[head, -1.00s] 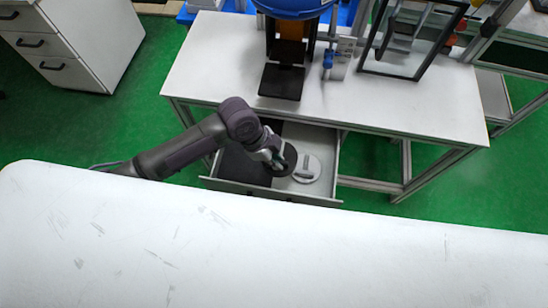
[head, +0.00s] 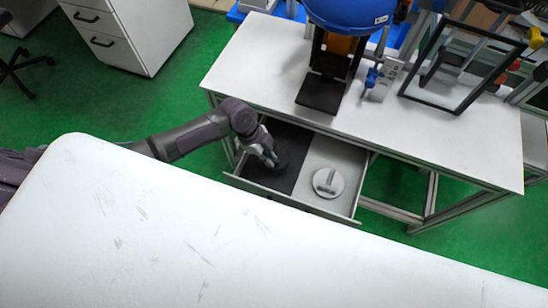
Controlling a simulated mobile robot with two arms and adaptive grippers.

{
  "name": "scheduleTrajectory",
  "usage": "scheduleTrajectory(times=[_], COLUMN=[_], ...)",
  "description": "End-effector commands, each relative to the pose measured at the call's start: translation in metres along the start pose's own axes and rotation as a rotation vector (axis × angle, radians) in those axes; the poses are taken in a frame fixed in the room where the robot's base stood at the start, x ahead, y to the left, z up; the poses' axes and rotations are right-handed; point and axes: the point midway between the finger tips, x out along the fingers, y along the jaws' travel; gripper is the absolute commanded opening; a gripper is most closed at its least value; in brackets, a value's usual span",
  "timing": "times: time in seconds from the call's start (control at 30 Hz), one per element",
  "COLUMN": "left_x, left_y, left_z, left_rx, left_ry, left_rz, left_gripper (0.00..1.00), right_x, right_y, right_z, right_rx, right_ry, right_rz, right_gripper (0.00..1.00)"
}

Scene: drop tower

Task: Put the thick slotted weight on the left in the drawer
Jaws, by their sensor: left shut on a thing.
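The drawer (head: 345,213) under the white table is open. Its left half has a dark lining (head: 285,182) and its right half is light grey. My left gripper (head: 270,157) is over the dark left half, shut on a dark round weight (head: 283,160). The weight blends with the lining, so I cannot tell whether it touches the drawer floor; its slot is not clear. A silver round weight with a raised bar (head: 328,183) lies flat in the light right half. My right gripper is not in view.
The white table (head: 440,135) above the drawer carries a blue-topped apparatus with a black plate (head: 320,94) and a black frame (head: 455,85). A large white surface (head: 200,230) fills the foreground. A white drawer cabinet (head: 135,35) stands at the back left.

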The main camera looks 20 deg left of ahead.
Motion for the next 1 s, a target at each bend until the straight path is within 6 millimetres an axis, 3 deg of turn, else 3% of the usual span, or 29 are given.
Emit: scheduleTrajectory(times=[0.3, 0.73, 0.77, 0.9, 1.0], left_x=[0.029, 0.034, 0.037, 0.037, 0.037], left_y=[-0.003, -0.003, 0.002, 0.002, 0.002], left_z=[0.010, 0.012, 0.015, 0.015, 0.015], left_rx=[0.000, 0.001, -0.002, -0.002, -0.002], left_ry=[0.006, 0.006, -0.001, -0.001, -0.001], left_rz=[-0.007, -0.008, 0.001, 0.001, 0.001], left_gripper=[0.00, 0.00, 0.14, 0.37, 0.37], right_x=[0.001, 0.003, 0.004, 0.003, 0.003], right_y=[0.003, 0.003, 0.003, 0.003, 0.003], right_z=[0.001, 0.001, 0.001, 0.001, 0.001], right_rx=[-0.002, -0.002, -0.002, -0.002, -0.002], right_ry=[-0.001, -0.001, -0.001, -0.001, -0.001], right_rz=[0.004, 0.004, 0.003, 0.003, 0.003], right_gripper=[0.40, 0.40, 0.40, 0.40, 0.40])
